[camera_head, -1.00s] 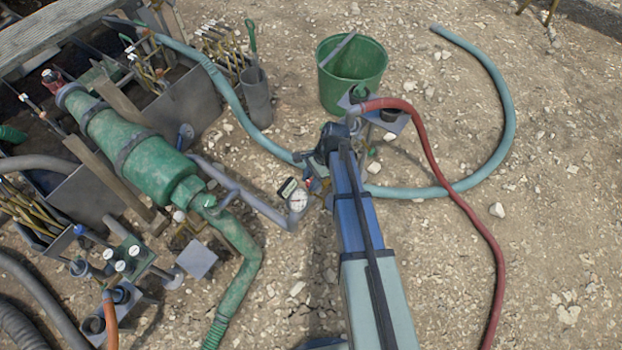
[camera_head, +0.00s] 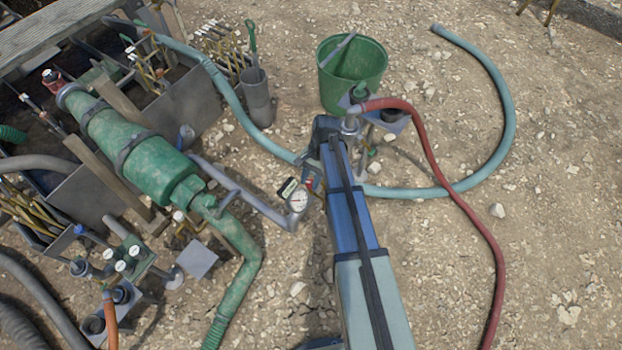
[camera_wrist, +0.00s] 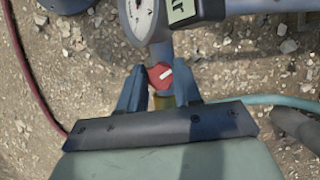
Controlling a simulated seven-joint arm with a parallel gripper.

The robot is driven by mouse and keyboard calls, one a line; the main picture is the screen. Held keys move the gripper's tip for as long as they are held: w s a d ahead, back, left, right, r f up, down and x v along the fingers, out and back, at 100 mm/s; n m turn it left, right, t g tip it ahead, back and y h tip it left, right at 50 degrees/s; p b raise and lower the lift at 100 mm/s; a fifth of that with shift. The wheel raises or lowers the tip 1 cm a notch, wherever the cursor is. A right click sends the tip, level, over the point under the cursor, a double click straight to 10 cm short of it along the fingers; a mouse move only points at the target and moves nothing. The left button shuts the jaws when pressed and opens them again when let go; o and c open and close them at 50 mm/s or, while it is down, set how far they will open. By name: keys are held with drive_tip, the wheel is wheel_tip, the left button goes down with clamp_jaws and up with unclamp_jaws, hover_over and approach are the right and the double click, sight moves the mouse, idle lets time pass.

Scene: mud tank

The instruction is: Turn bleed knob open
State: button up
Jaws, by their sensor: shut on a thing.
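The bleed knob (camera_wrist: 160,76) is red with a white bar across its face. It shows in the wrist view on a pipe just below a round dial gauge (camera_wrist: 138,14). The white bar lies slantwise. My gripper (camera_wrist: 159,88) has its two blue fingers on either side of the knob and is shut on it. A yellow piece (camera_wrist: 164,102) shows below the knob, between the fingers. In the head view the gauge (camera_head: 297,201) sits left of my arm's end, and my arm mostly hides the knob and fingertips.
A dark-framed display (camera_wrist: 184,10) stands close beside the gauge. A red hose (camera_head: 428,150) and a teal hose (camera_head: 432,191) run right of my arm. A green bucket (camera_head: 352,78) stands behind. A large green cylinder (camera_head: 140,155) is at left. Gravel at lower right is open.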

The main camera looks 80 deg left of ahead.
drive_tip(key=n+t, duration=0.1)
drive_tip(key=n, duration=0.2)
drive_tip(key=n+h, duration=0.1)
drive_tip(key=n, duration=0.1)
drive_tip(key=shift+n+t, duration=0.4)
drive_tip(key=n+t, duration=0.1)
drive_tip(key=n, duration=0.1)
drive_tip(key=n+t, duration=0.1)
drive_tip(key=n, duration=0.2)
drive_tip(key=shift+s, duration=0.15)
drive_tip(key=shift+n, duration=0.3)
drive_tip(key=o, duration=1)
drive_tip(key=shift+o, duration=0.2)
drive_tip(key=shift+s, duration=0.1)
